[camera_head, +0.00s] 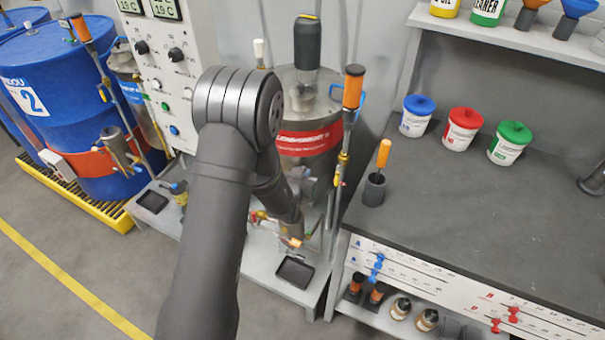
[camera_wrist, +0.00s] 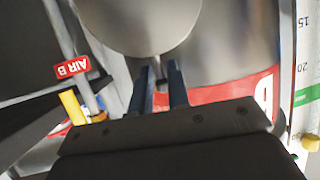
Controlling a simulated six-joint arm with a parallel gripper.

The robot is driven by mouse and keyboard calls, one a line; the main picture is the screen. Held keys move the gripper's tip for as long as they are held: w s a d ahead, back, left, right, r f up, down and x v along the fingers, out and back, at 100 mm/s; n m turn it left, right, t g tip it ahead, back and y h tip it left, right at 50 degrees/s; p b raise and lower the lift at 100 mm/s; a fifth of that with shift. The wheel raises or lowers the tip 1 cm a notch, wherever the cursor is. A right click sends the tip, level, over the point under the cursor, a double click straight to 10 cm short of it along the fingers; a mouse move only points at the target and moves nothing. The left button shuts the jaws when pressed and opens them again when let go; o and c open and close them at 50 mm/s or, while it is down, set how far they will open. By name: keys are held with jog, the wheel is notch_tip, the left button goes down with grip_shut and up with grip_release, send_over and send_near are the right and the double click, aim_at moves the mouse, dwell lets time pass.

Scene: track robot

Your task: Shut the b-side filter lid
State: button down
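In the wrist view my gripper (camera_wrist: 160,75) has two dark blue fingers standing apart, with a gap between them. A round, smooth metal part (camera_wrist: 140,22), which looks like the filter lid, fills the top middle just beyond the fingertips. A small dark tab hangs from its lower edge close to the fingertips; I cannot tell whether they touch it. A red "AIR B" tag (camera_wrist: 72,67) is on a grey pipe at left. In the head view my arm hides most of the filter area in front of the metal tank (camera_head: 308,165), and my fingers cannot be made out.
The tank has a red band and an orange-handled rod (camera_head: 353,88) at its right. Black trays (camera_head: 295,271) lie on the low shelf. Blue drums (camera_head: 60,90) stand at left. The workbench (camera_head: 440,200) at right holds three lidded tubs and a cup with an orange-handled tool.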

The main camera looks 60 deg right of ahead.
jog(key=shift+a, duration=0.15)
jog(key=a+f+h, duration=0.2)
jog(key=a, duration=0.4)
jog(key=a+f+h, duration=0.2)
jog(key=a+f, duration=0.1)
jog(key=a, duration=0.4)
jog(key=shift+w+a+f+n+t, duration=0.2)
jog(key=shift+f+n+t, duration=0.1)
jog(key=shift+n, duration=0.1)
jog(key=c, duration=1.9)
grip_release()
jog(key=shift+r, duration=0.1)
jog(key=shift+o, duration=0.8)
jog(key=shift+s+d, duration=0.1)
jog(key=shift+s, duration=0.05)
